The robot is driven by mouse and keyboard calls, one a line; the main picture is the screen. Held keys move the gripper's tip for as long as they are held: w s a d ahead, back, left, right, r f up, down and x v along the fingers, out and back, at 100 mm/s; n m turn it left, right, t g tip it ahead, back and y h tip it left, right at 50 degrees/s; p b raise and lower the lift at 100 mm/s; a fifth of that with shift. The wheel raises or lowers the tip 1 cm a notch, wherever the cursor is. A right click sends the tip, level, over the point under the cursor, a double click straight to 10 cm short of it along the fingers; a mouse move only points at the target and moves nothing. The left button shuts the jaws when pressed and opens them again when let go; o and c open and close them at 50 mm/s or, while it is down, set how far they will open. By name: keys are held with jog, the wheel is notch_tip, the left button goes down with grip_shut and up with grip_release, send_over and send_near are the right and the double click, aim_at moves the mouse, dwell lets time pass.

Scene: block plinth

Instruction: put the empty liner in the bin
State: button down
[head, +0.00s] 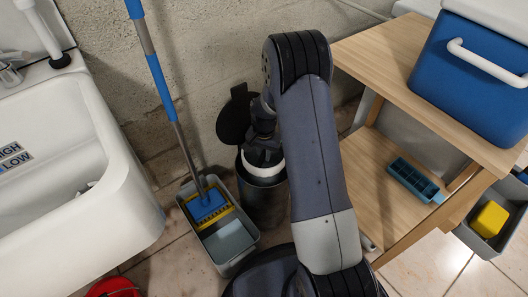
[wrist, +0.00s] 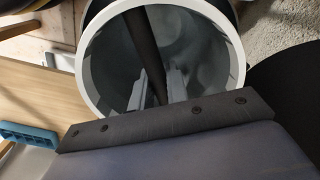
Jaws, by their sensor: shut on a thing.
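The liner (wrist: 232,60) is a pale grey round tub with a white rim; its inside looks empty in the wrist view. A dark bar crosses its mouth. My gripper (wrist: 158,88) is shut on this bar, one pale finger on each side. In the head view the liner's white rim (head: 268,168) shows at the mouth of the dark round bin (head: 262,203). The liner's lower part is hidden, and I cannot tell how deep it sits. The bin's black round lid (head: 236,115) stands open behind it. My arm hides the bin's right side.
A grey mop bucket (head: 232,243) with a blue mop (head: 163,85) stands left of the bin. A white sink (head: 125,185) is further left. A wooden shelf unit (head: 395,75) with a blue cooler (head: 455,85) stands right. A red bucket (head: 113,288) is at front left.

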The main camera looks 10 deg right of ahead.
notch_tip(320, 180, down, 11)
jog(key=b, duration=0.7)
jog(key=shift+f+b, duration=0.5)
jog(key=shift+f, duration=0.1)
dwell(0.5)
dwell(0.5)
jog(key=c, duration=1.3)
grip_release()
notch_tip(320, 180, up, 11)
jog(key=p, duration=0.4)
notch_tip(320, 180, up, 16)
jog(key=p, duration=1.2)
jog(key=shift+f, duration=0.2)
